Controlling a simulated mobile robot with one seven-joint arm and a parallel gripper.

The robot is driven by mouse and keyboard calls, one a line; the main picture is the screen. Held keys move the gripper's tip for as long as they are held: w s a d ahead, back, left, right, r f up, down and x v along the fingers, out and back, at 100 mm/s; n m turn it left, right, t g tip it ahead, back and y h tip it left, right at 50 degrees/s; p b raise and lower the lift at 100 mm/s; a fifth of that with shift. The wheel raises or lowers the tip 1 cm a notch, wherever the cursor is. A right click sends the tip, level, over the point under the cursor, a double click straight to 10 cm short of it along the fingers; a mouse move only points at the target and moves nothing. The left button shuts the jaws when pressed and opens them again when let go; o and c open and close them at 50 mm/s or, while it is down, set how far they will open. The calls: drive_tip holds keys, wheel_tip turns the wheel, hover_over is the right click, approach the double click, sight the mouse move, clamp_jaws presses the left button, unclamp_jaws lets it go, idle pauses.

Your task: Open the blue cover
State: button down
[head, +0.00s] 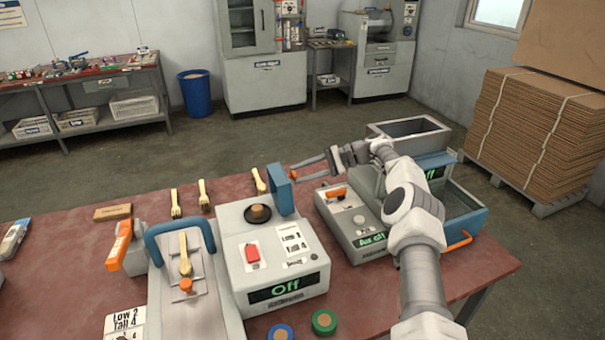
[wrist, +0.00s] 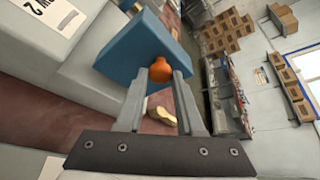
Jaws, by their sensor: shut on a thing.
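The blue cover (head: 281,190) stands raised and roughly upright at the back right of the grey machine (head: 272,262) with the "Off" display. The cover also fills the upper middle of the wrist view (wrist: 140,48). My gripper (head: 297,173) reaches in from the right and is shut on the cover's orange knob (wrist: 160,71), which sits between the fingertips in the wrist view. A round dark socket with a brown top (head: 258,213) lies uncovered on the machine. The cover's hinge is not clear to see.
A second grey machine (head: 354,222) stands just right, below my arm. A press with a blue handle (head: 183,235) stands left. Wooden spoons and forks (head: 204,195) lie along the back table edge. Green and blue round pieces (head: 324,322) lie at the front.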

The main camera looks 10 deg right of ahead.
drive_tip(key=c, duration=0.5)
unclamp_jaws()
drive_tip(key=shift+c, duration=0.2)
drive_tip(key=s+d+r, duration=0.6)
drive_tip(key=d+r, duration=0.4)
drive_tip(key=r, duration=0.1)
drive_tip(key=shift+b, duration=0.3)
